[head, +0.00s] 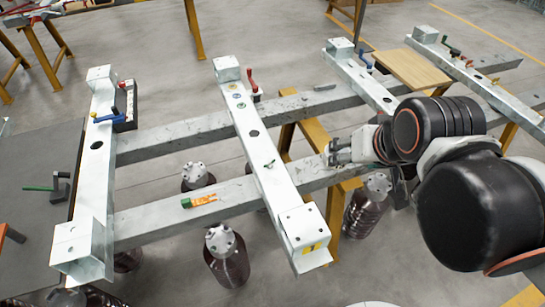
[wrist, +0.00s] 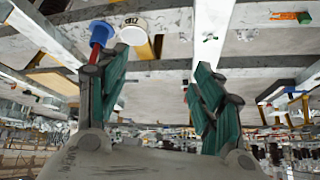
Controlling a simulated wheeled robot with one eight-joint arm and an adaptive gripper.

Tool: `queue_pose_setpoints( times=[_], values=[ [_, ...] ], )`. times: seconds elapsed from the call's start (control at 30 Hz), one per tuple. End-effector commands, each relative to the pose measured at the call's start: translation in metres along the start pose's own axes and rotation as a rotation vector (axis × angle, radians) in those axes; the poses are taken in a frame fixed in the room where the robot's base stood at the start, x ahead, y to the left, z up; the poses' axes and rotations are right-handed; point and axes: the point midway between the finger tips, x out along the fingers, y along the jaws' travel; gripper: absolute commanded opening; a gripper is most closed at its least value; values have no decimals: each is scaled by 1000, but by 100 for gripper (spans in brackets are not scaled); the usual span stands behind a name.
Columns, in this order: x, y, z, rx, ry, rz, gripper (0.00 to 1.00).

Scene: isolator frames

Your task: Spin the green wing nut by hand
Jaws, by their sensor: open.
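The green wing nut (head: 270,163) is small and dark green. It sits on the top face of the middle pale metal beam (head: 262,150) in the head view. In the wrist view a small green piece (wrist: 209,38) on a pale beam looks like the same nut, beyond my fingers. My gripper (head: 332,152) is right of the middle beam in the head view, apart from the nut. In the wrist view my gripper (wrist: 160,88) has its two green-padded fingers spread wide, with nothing held between them.
An orange and green tool (head: 199,201) lies on the front grey rail (head: 150,222). A red-handled part (head: 252,85) stands beside the middle beam. A blue-handled part (head: 108,117) is on the left beam. Dark bottles (head: 226,262) stand below. A wooden board (head: 412,68) lies at right.

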Motion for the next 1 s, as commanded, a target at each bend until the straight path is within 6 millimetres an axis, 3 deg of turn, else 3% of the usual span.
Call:
queue_pose_setpoints(
  times=[0.37,0.57,1.0],
  values=[
    [6,-17,-30,317,-77,5,61],
    [19,-36,-58,636,-151,38,61],
    [88,-97,-107,1515,-284,285,61]
  ],
)
